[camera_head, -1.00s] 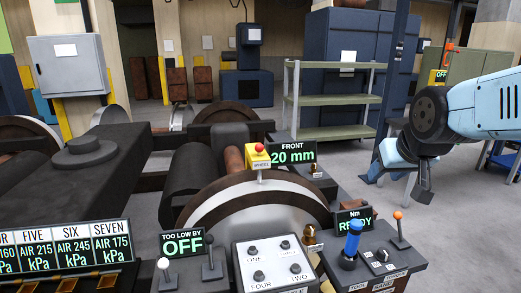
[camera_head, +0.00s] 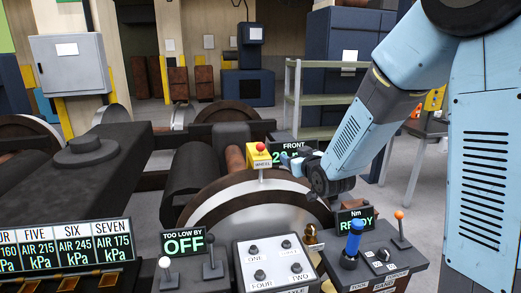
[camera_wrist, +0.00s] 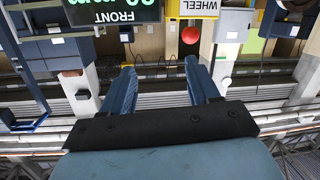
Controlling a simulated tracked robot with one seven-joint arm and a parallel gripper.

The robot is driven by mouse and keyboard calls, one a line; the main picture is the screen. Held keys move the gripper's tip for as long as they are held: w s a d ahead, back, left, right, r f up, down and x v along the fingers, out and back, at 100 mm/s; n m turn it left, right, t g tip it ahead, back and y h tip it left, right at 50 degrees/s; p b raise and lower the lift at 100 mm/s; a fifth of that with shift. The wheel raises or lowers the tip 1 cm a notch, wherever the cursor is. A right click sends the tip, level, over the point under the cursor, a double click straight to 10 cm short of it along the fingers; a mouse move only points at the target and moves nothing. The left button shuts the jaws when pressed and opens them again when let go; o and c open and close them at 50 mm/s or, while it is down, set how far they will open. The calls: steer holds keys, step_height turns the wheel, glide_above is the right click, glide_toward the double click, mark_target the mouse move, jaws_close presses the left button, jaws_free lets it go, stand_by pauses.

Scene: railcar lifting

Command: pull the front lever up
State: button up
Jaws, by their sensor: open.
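The "FRONT" display (camera_head: 290,146) stands behind the wheel rim, with its number partly covered by my gripper (camera_head: 292,161). It appears upside down at the top of the wrist view (camera_wrist: 112,12). My gripper is open, its two fingers (camera_wrist: 162,84) apart with nothing between them. A black-knobbed lever (camera_head: 211,258) and a white-knobbed lever (camera_head: 164,268) stand upright at the lower left; their labels are too small to read. An orange-knobbed lever (camera_head: 399,226) stands on the right console. I cannot tell which one is the front lever. The small box beside the display is hidden by my arm.
A yellow "WHEEL" box (camera_head: 258,157) with a red button is close left of my gripper. A button panel (camera_head: 272,265), a blue handle (camera_head: 352,242) and the "READY" display (camera_head: 355,219) are nearer. The air pressure display (camera_head: 66,245) is at lower left.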

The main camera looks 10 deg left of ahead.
steer(key=n+t+y, duration=0.1)
steer(key=y, duration=0.1)
glide_toward(263, 150)
steer(key=x, duration=1.1)
steer(key=shift+w+a, duration=0.25)
steer(key=shift+c, duration=0.3)
jaws_close()
steer(key=shift+r, duration=0.1)
